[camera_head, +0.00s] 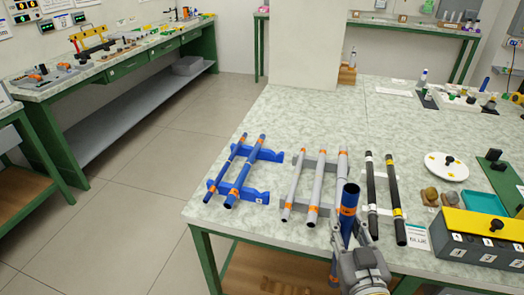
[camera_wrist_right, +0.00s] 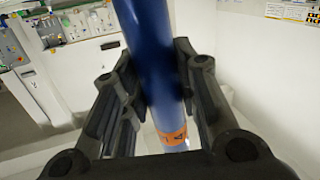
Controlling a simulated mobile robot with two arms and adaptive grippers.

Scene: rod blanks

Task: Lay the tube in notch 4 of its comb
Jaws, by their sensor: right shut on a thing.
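A blue tube with an orange band (camera_head: 348,208) is held by my right gripper (camera_head: 357,238) and stands nearly upright in front of the table's near edge. In the right wrist view the tube (camera_wrist_right: 150,50) runs between the fingers, and its orange band carries a mark like a 4. The blue comb (camera_head: 270,155) is at the left of the table, with two blue tubes with orange bands (camera_head: 240,180) lying across its rails. The comb's right part shows no tube. My left gripper is not in view.
Right of the blue comb are grey tubes (camera_head: 314,195) on a grey comb, then dark tubes (camera_head: 397,205) on another. A grey box with a yellow top (camera_head: 475,245), a white disc (camera_head: 446,166) and a teal tray (camera_head: 487,200) lie farther right. The table behind the combs is clear.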

